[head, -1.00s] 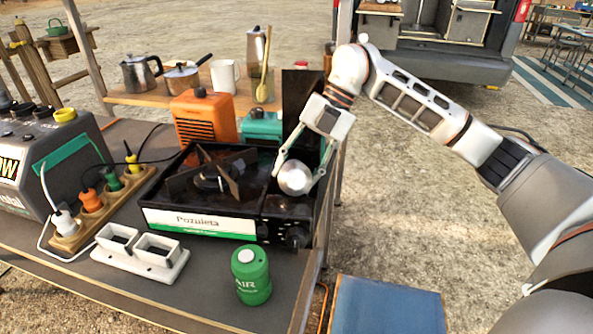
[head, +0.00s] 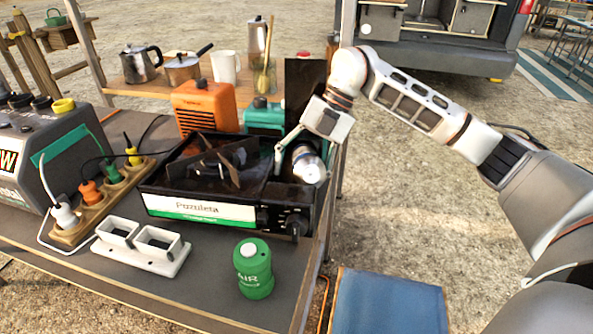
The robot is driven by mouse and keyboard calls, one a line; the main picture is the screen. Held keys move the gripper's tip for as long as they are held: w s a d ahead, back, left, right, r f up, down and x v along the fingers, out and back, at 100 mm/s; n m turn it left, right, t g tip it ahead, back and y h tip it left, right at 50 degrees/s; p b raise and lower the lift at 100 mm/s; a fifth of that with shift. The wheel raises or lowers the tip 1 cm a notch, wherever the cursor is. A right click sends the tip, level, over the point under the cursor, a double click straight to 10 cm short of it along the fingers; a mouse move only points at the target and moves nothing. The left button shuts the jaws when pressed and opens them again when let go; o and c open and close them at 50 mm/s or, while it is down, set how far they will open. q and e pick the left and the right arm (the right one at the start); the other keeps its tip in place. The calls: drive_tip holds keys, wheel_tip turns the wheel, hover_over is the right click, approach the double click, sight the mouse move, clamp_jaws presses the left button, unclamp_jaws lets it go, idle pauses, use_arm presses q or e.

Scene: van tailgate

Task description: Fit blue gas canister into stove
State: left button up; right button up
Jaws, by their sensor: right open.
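The gas canister (head: 309,167) lies in the right-hand compartment of the black stove (head: 200,209), its round silver end facing me. Its body behind that end is mostly hidden, so I cannot tell its colour or whether it is fully seated. My right gripper (head: 301,158) is open just above and around the canister; its left finger shows beside it, the other is mostly hidden. A dark lid stands upright behind that compartment. My left gripper is out of view.
A green canister (head: 254,270) stands in front of the stove, near a white two-slot holder (head: 141,246). A power strip (head: 101,207) with plugs lies left. Behind stand an orange box (head: 204,105) and a teal item (head: 265,117).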

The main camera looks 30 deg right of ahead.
drive_tip(key=v, duration=1.1)
drive_tip(key=shift+d+r, duration=0.25)
drive_tip(key=shift+r, duration=0.2)
